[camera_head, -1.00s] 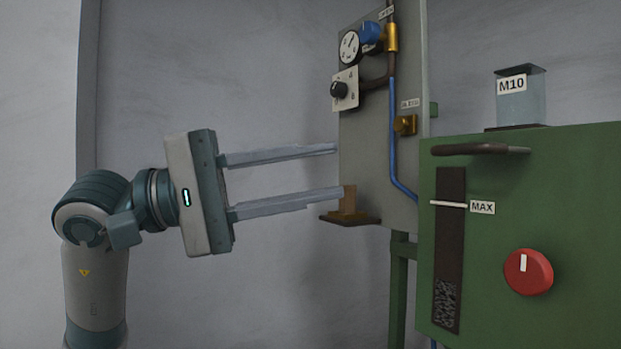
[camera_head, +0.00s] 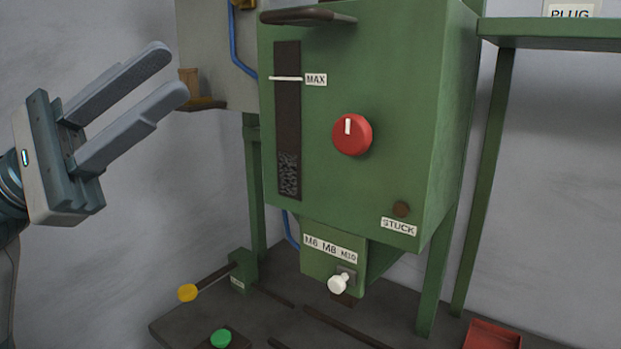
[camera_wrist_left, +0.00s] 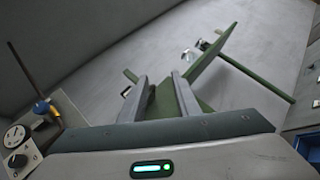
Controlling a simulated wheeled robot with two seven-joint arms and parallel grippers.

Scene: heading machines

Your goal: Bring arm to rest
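My left gripper (camera_head: 168,76) comes in from the left edge of the head view, with its two grey fingers angled up and to the right. The fingers are apart with nothing between them. The gripper is in free air, left of the green machine (camera_head: 390,130), and touches nothing that I can see. In the left wrist view the fingers (camera_wrist_left: 160,85) also stand apart, with a green shelf structure (camera_wrist_left: 205,75) beyond them. Most of the left arm is cut off by the head view's edge. My right arm and gripper are not in view.
The machine carries a red knob (camera_head: 352,135) and a dark handle (camera_head: 308,16). A grey panel (camera_head: 222,65) stands behind it. Below are a yellow-knobbed lever (camera_head: 188,292), a green button (camera_head: 221,338), a white knob (camera_head: 338,284) and a red tray (camera_head: 492,335).

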